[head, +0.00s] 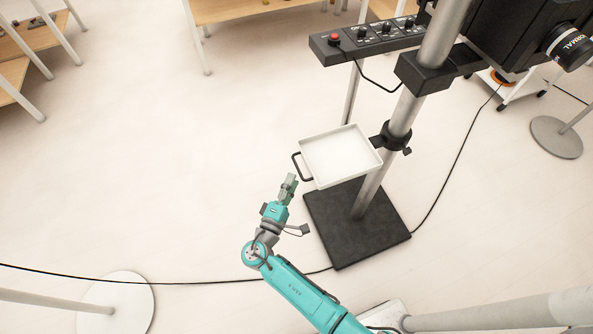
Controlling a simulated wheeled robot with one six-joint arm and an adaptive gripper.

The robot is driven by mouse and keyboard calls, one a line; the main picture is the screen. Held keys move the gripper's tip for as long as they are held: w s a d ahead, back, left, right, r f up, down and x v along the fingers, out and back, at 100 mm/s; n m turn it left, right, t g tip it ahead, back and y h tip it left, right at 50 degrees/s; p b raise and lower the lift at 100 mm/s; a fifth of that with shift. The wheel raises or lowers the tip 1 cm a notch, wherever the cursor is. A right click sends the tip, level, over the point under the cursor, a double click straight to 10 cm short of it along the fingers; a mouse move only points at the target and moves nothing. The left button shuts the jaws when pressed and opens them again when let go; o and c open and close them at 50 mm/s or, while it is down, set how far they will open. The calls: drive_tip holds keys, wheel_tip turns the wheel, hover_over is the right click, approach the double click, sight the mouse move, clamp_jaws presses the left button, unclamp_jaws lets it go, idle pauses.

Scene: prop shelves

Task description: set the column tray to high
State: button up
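The column tray (340,155) is a white square tray with a raised rim. It is clamped by a black collar (390,138) to the silver column (401,115), below the control panel. A black loop handle (301,167) sticks out from its left side. My gripper (290,181) is at the end of the teal arm, just below and left of the handle in the picture. It seems apart from the handle, but the gap in depth is hard to judge. The fingers are too small to tell whether they are open or shut.
A black control panel (368,40) with a red button and dials is fixed higher on the column, beside a large black lamp-like body (510,35). The column stands on a black base plate (345,235). Cables cross the floor. Free floor lies to the left.

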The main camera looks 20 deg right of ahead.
drive_tip(key=shift+x, duration=2.3)
clamp_jaws()
